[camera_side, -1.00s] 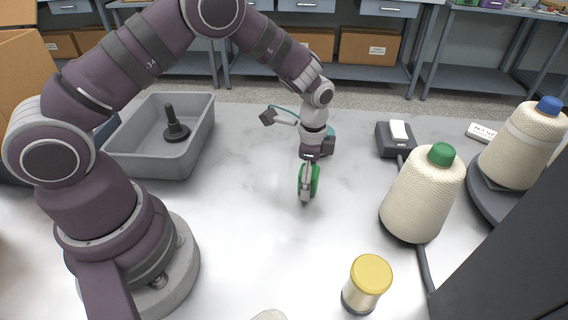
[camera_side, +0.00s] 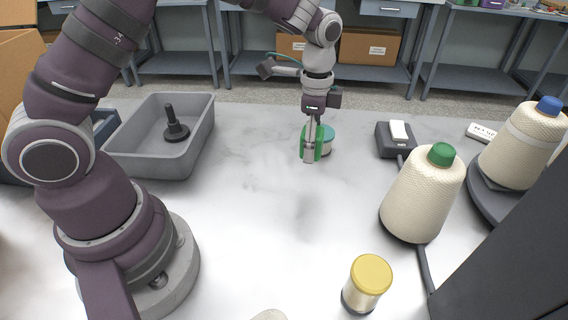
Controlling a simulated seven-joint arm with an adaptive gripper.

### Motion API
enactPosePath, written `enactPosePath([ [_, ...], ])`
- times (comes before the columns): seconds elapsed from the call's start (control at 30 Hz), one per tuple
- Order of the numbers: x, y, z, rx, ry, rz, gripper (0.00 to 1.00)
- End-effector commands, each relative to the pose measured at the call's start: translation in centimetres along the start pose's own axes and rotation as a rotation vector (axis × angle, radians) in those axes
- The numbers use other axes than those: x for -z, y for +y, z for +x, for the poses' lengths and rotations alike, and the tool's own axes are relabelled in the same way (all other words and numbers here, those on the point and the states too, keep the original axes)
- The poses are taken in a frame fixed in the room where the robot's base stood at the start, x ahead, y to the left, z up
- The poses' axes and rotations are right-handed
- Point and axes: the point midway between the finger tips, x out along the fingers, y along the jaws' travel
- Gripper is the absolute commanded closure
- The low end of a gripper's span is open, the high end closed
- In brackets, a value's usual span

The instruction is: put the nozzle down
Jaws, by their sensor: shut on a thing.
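My gripper (camera_side: 308,158) is shut on a green object (camera_side: 319,144), which shows on both sides of the near finger. The fingers hide much of it, and I cannot tell its full shape or whether it is the nozzle. The gripper points down and seems to be above the table, with a faint shadow lower in the picture. A black piece (camera_side: 175,130) with a wide round foot and a narrow stem stands upright in the grey bin (camera_side: 150,165) on the left. It is well apart from my gripper.
A teal-topped item (camera_side: 328,134) stands partly hidden behind my gripper. A green-capped cone (camera_side: 422,195), a blue-capped cone (camera_side: 525,145), a yellow-lidded jar (camera_side: 366,285) and a dark device (camera_side: 396,138) are on the right. The middle of the table (camera_side: 250,220) is clear.

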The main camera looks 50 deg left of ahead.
Motion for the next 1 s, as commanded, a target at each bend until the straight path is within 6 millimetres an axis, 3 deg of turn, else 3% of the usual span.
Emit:
enactPosePath([
  [0.13,-2.2,-0.5,-0.7,0.001,-0.006,-0.017,0.93],
  [0.27,-7.1,-0.6,0.7,0.0,-0.013,-0.053,0.93],
  [0.4,-12.6,0.7,2.1,-0.001,-0.011,-0.098,0.93],
  [0.53,-15.8,2.5,3.0,-0.001,-0.004,-0.129,0.93],
  [0.67,-16.9,3.0,3.4,0.0,0.0,-0.143,0.93],
  [1.0,-15.3,-5.3,4.3,0.0,0.0,-0.141,0.93],
])
